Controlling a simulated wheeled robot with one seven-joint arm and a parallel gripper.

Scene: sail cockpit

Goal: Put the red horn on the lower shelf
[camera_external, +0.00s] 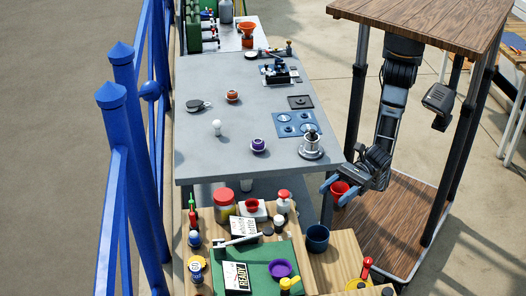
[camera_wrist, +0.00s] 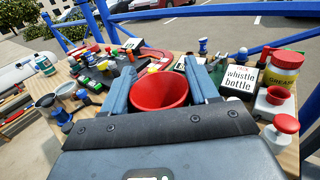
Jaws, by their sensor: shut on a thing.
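My gripper (camera_external: 337,188) is shut on the red horn (camera_external: 340,196), an open cone like a funnel. It holds the horn in the air at the right of the work surfaces. In the wrist view the horn (camera_wrist: 160,93) sits between the two blue-grey fingers of my gripper (camera_wrist: 160,70), wide mouth toward the camera; its lower end is hidden. I cannot tell for certain which surface is the lower shelf.
The wooden bench (camera_external: 335,265) in front is crowded: a red-lidded jar (camera_external: 224,203), a white-and-red pump bottle (camera_external: 284,200), a dark blue cup (camera_external: 317,238), a purple ring (camera_external: 280,269). A blue railing (camera_external: 115,110) runs along the left.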

